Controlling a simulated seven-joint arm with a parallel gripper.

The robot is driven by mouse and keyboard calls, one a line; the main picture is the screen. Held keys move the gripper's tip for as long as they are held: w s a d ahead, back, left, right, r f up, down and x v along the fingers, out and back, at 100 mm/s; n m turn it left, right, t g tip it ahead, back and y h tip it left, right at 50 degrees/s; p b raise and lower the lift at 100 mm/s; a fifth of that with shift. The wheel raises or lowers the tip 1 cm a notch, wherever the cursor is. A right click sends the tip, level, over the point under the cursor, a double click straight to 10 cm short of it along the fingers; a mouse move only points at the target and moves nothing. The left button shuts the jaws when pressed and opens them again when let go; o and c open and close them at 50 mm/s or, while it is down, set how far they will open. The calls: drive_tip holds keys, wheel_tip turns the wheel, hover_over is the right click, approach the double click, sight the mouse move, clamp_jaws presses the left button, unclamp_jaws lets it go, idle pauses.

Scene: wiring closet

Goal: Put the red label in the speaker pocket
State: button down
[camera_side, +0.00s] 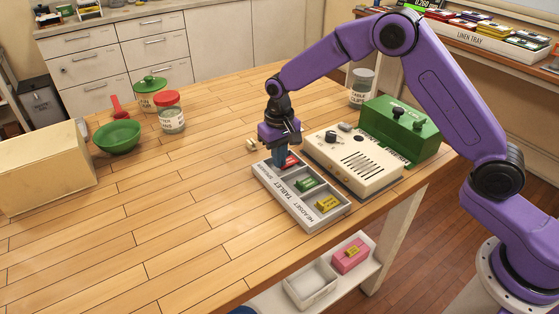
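A light grey tray (314,222) with three pockets in a row lies on the wooden table. Its near strip reads HEADSET, TABLET and, at the far end, what looks like SPEAKER. The red label (292,160) shows at the far pocket, the speaker one, partly hidden by my gripper (280,163). My gripper points down over that pocket, with its fingertips right beside the red label. I cannot tell whether the fingers grip it or whether it rests on the floor. A green label (307,183) lies in the tablet pocket and a yellow label (327,204) in the headset pocket.
A cream device (352,162) and a green box (400,132) with knobs stand close behind the tray. A small pale block (252,145) lies left of my gripper. A green bowl (118,137), jars and a cardboard box (45,170) stand left. The table's front left is clear.

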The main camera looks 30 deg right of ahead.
drive_tip(key=shift+f, duration=0.75)
drive_tip(key=shift+f, duration=0.15)
drive_tip(key=c, duration=1.4)
unclamp_jaws()
drive_tip(key=shift+o, duration=0.2)
wheel_tip(320, 180, up, 12)
drive_tip(key=shift+r, duration=0.2)
